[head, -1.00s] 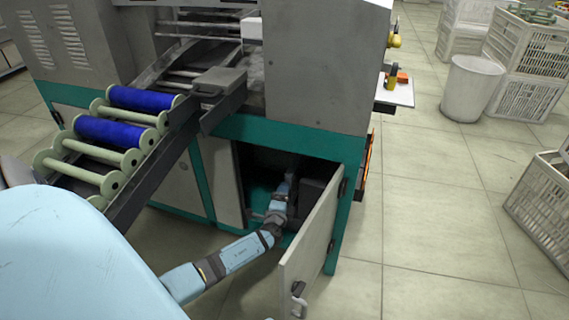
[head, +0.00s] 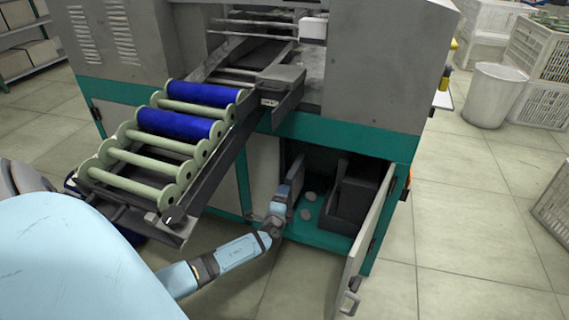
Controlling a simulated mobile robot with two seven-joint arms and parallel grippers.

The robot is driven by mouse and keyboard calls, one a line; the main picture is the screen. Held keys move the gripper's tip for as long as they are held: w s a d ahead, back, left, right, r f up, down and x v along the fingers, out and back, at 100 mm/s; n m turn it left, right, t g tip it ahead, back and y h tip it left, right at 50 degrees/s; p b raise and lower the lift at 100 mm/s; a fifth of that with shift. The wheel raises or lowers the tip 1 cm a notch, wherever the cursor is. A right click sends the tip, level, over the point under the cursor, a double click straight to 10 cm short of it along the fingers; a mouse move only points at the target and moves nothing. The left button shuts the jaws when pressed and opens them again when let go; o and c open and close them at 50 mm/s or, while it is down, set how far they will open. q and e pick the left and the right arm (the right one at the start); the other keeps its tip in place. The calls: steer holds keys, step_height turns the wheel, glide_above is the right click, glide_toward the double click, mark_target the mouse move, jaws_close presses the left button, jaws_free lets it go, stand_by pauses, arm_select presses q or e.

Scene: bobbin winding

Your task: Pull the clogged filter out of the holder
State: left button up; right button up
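My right arm reaches from the lower left into the open cabinet under the machine. Its gripper (head: 294,192) is just inside the left edge of the opening. A grey slab-like shape shows at its end; I cannot tell whether it is a finger or a held filter, and the fingertips are not clear. A dark box-like holder (head: 352,203) stands on the cabinet's green floor, to the right of the gripper and apart from it. I cannot make out a filter in it. My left gripper is not visible.
The cabinet door (head: 371,240) stands open at the right, its handle near the bottom. Pale round spots (head: 306,213) lie on the cabinet floor. A sloping rack (head: 222,160) of blue and empty bobbins overhangs my arm.

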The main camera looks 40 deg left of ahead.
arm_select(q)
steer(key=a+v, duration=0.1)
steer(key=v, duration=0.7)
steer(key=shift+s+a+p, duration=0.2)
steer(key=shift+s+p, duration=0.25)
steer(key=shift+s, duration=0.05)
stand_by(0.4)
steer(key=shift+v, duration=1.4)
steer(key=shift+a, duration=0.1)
